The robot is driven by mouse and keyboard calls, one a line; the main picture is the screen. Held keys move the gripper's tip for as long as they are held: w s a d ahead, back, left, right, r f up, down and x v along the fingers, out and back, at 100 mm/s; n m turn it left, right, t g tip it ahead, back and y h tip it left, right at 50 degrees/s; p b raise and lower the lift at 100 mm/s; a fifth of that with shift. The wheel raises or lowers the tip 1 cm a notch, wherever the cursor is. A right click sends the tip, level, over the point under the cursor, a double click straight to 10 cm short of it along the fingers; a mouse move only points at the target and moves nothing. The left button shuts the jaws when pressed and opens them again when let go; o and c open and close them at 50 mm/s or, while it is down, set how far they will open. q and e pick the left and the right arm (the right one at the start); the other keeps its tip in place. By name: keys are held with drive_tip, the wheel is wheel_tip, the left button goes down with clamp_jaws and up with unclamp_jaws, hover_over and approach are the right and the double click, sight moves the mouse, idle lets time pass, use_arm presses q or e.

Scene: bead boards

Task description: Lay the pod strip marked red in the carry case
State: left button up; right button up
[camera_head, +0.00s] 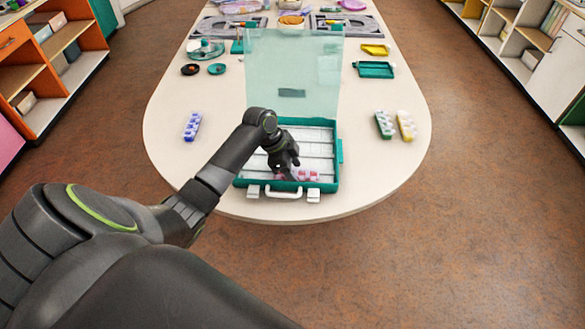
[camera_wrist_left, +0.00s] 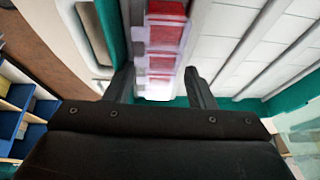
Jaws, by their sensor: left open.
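The red pod strip (camera_head: 307,175) lies in the front row of the open teal carry case (camera_head: 336,180), partly hidden by my left gripper (camera_head: 287,169). In the left wrist view the red strip (camera_wrist_left: 164,38) runs lengthwise away from the gripper. My left gripper (camera_wrist_left: 161,88) is open, with one finger on each side of the strip's near end. I cannot tell whether the fingers touch it. My right gripper is not in view.
The case's clear lid (camera_head: 292,70) stands raised at the back. A blue strip (camera_head: 192,126) lies left of the case; a green strip (camera_head: 384,125) and a yellow strip (camera_head: 406,126) lie right. Trays and boards fill the far table.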

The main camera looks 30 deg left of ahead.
use_arm(q)
drive_tip(key=shift+s+d+f, duration=0.1)
drive_tip(key=shift+s+f, duration=0.5)
drive_tip(key=shift+f, duration=0.3)
drive_tip(key=shift+w+r+g+p, duration=0.2)
drive_tip(key=shift+r+g+p, duration=0.1)
drive_tip(key=shift+r, duration=0.35)
drive_tip(key=v, duration=1.2)
drive_tip(key=shift+w, duration=0.15)
